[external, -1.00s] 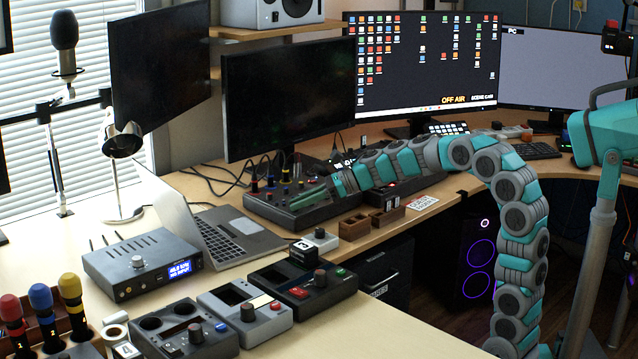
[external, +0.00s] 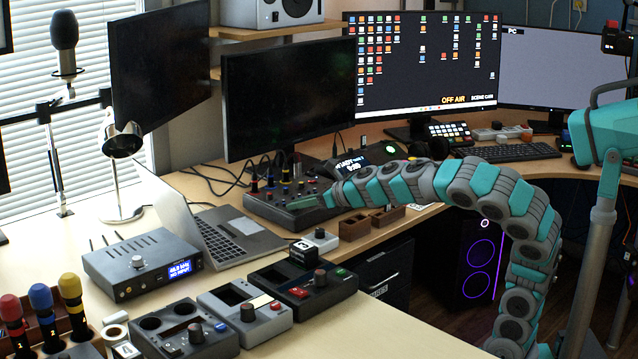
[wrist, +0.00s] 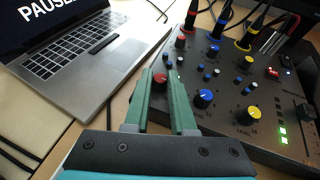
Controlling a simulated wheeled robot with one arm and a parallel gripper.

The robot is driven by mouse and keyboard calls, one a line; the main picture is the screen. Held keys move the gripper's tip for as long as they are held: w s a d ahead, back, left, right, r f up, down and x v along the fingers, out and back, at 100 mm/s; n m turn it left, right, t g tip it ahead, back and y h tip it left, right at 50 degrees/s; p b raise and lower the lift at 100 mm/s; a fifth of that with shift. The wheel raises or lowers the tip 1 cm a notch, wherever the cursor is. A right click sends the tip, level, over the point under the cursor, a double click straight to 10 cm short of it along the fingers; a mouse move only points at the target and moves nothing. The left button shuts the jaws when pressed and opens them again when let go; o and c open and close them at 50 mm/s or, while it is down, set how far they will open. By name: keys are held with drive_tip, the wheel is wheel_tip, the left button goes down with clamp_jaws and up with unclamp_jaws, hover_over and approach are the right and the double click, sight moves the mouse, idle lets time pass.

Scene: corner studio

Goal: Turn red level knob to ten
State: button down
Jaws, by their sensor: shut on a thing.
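The dark grey mixer (external: 262,207) lies on the desk beside the laptop, and its panel (wrist: 228,118) fills the right of the wrist view. The red level knob (wrist: 160,78) sits at its left front corner, in a row with a blue level knob (wrist: 204,98) and a yellow one (wrist: 249,115). My gripper (wrist: 163,74) has its two green fingers closed on either side of the red level knob. In the external view my gripper (external: 304,201) is over the mixer's front. The knob's pointer and scale are too hidden to read.
The open laptop (wrist: 82,62) lies close on the left of the mixer. Cables and plugs (wrist: 258,22) stand at the mixer's back.

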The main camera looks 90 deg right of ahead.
drive_tip(key=shift+w+a+m+g+h+p, duration=0.15)
drive_tip(key=shift+m+g+h+p, duration=0.45)
drive_tip(key=shift+m+h+p, duration=0.35)
drive_tip(key=shift+w+a+m+g+h+p, duration=0.1)
drive_tip(key=shift+m+g+h+p, duration=0.6)
drive_tip(key=shift+p, duration=0.35)
drive_tip(key=shift+m, duration=0.25)
drive_tip(key=shift+w+a+f+m+g+h+p, duration=0.1)
drive_tip(key=shift+m+g+h+p, duration=0.15)
drive_tip(key=shift+m+g+h, duration=0.4)
drive_tip(key=shift+f+m+g+h+p, duration=0.1)
drive_tip(key=shift+m+g+h+p, duration=0.1)
drive_tip(key=shift+m+g+h, duration=0.45)
drive_tip(key=shift+r+m+g, duration=0.15)
drive_tip(key=shift+m+g, duration=0.25)
drive_tip(key=shift+m+h, duration=0.25)
drive_tip(key=shift+m, duration=0.05)
drive_tip(key=c, duration=0.8)
unclamp_jaws()
drive_tip(key=shift+o, duration=0.2)
